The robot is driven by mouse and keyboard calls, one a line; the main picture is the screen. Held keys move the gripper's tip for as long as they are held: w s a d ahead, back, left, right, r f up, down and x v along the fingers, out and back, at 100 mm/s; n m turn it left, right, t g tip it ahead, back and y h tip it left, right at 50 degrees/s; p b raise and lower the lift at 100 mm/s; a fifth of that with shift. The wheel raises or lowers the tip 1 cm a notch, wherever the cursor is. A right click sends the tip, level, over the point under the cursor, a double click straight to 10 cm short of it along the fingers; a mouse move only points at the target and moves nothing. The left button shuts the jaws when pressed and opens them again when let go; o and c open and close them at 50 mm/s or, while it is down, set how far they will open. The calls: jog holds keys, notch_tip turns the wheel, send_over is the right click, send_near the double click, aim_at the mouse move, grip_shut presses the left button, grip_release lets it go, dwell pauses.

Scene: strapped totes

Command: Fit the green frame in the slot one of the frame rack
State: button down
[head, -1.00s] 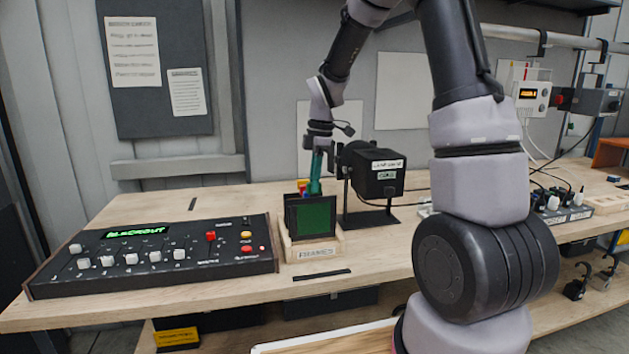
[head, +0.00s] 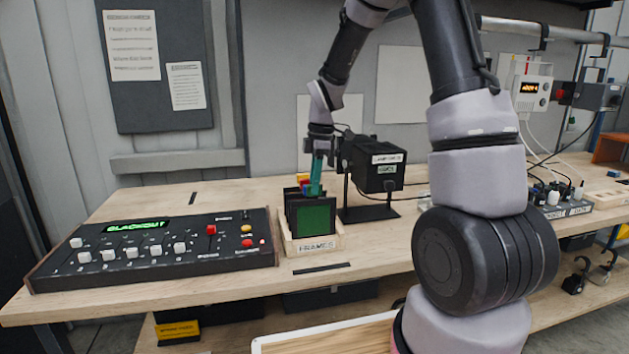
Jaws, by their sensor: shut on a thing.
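The green frame (head: 311,220), a dark square border around a green pane, stands upright at the front of the wooden frame rack (head: 317,246), whose label reads "FRAMES". My gripper (head: 315,189) is right above and behind the frame, its teal fingers pointing down and shut at the frame's top edge. Other dark frames with red and yellow tabs (head: 303,180) stand behind it in the rack. The slots and the frame's lower edge are hidden by the rack's front, so I cannot tell how deep it sits or in which slot.
A black control console (head: 155,249) with sliders lies left of the rack. A black lamp (head: 373,165) on a stand is close behind and to the right. A dark strip (head: 322,268) lies on the bench (head: 215,302) in front of the rack.

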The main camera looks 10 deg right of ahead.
jog(key=shift+f, duration=0.75)
jog(key=c, duration=0.7)
grip_release()
